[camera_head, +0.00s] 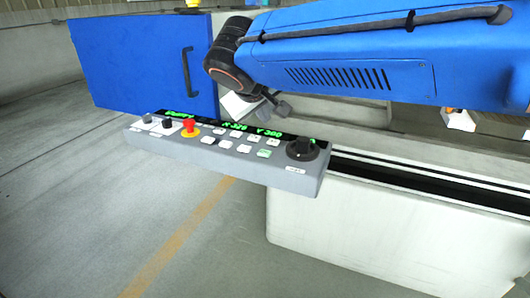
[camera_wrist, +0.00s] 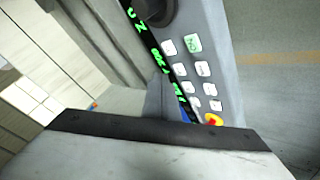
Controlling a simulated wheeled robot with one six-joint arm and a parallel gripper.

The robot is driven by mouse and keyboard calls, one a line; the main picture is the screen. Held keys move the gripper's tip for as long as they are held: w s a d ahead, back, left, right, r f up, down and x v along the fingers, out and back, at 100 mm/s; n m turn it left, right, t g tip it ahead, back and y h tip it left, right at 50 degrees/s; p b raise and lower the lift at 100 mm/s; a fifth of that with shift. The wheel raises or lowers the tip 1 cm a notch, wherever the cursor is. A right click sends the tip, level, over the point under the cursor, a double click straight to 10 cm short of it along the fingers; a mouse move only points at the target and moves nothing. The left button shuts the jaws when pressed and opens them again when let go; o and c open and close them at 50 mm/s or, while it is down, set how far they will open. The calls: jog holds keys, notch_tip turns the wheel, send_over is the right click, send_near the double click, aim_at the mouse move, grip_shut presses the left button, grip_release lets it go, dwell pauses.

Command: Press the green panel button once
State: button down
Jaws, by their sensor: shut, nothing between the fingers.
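The grey control panel (camera_head: 240,166) carries rows of small white keys, green lit readouts and a dark round knob. The pale green button (camera_head: 264,153) is in the front row, left of the knob. It also shows in the wrist view (camera_wrist: 193,43), beside the white keys and near the knob. My gripper (camera_head: 281,108) is shut and empty, above and behind the panel's right half. It is apart from the green button. Its fingertips are small and partly hard to make out in the head view.
A red knob on a yellow base (camera_head: 190,128) stands on the panel's left part, and in the wrist view (camera_wrist: 213,120). The dark round knob (camera_head: 302,148) rises at the panel's right end. A blue door (camera_head: 145,65) stands behind. The floor at front left is clear.

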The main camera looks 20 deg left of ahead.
aim_at(264, 154)
jog(key=shift+f, duration=3.7)
jog(key=shift+f, duration=0.15)
jog(key=shift+f, duration=0.25)
jog(key=shift+f, duration=0.4)
jog(key=shift+r, duration=0.85)
jog(key=shift+r, duration=0.1)
jog(key=shift+r, duration=2.4)
